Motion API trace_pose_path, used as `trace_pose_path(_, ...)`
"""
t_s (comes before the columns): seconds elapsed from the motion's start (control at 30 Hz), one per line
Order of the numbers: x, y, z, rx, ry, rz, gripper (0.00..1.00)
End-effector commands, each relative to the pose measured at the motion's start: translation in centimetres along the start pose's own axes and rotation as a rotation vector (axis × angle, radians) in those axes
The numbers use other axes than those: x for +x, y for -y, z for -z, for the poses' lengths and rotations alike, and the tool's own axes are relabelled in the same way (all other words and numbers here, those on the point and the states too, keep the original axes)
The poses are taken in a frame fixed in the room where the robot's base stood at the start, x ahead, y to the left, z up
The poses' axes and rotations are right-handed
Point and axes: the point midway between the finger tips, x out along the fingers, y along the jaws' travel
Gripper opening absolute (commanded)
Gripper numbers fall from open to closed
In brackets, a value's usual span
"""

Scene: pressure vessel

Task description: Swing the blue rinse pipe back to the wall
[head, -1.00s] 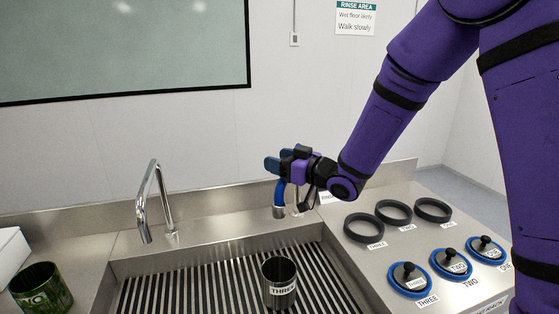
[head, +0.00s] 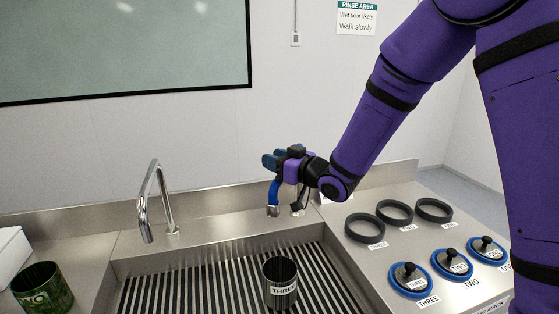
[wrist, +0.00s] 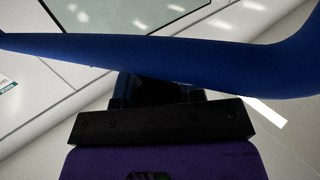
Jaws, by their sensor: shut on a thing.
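The blue rinse pipe (head: 274,192) stands at the back rim of the sink, right of the chrome tap, with its lower end coming down near the back ledge. In the wrist view the blue pipe (wrist: 200,62) crosses the whole picture from left to right, between my fingers. My gripper (head: 275,160) is shut on the upper part of the pipe and hides some of it in the head view. The wall (head: 190,135) is behind the sink. A gap between pipe and wall is hard to judge.
A dark vessel marked THREE (head: 280,284) stands on the slatted sink grate (head: 200,285). The chrome tap (head: 155,200) rises at the left. Black rings (head: 365,228) and blue-rimmed lids (head: 410,278) lie on the right counter. A green vessel (head: 42,288) stands at the left.

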Motion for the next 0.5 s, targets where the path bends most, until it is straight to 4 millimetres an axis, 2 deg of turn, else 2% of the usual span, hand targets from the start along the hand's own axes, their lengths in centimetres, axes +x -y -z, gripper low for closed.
trace_pose_path(0.27, 3.7, 1.1, 0.0, 0.003, -0.001, -0.157, 0.00)
trace_pose_path(0.5, 7.7, 1.4, 0.0, 0.001, -0.001, -0.334, 0.00)
